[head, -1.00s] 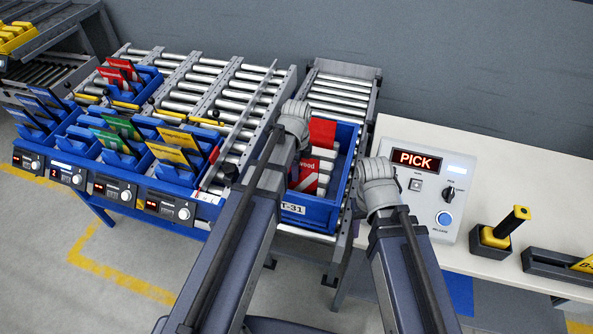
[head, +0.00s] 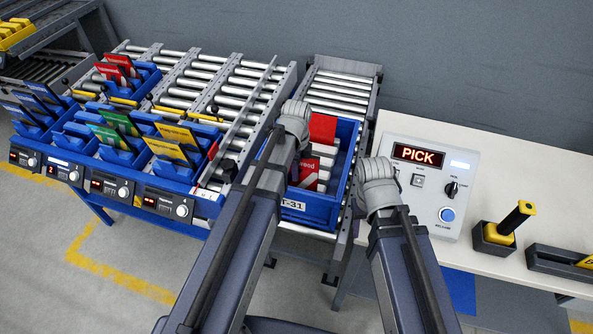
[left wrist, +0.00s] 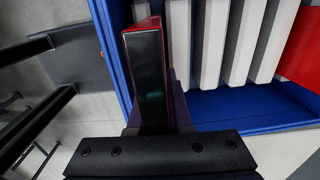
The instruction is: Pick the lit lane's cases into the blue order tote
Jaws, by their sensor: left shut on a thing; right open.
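The blue order tote (head: 308,209), labelled "T-31", stands on a roller conveyor. My left gripper (head: 296,124) is over the tote's left side. In the left wrist view its dark finger (left wrist: 150,80) is shut on a red case (left wrist: 148,24) just inside the tote wall. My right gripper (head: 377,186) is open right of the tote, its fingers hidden. The lane display (head: 52,170) shows a red "2". Two red cases (head: 118,64) stand in a bin further up that lane.
Neighbouring lane bins hold dark blue, green (head: 118,124) and yellow (head: 176,136) cases. A white bench at right carries a "PICK" panel (head: 418,155) and a black-and-yellow handled device (head: 505,230). Empty rollers (head: 342,80) lie behind the tote.

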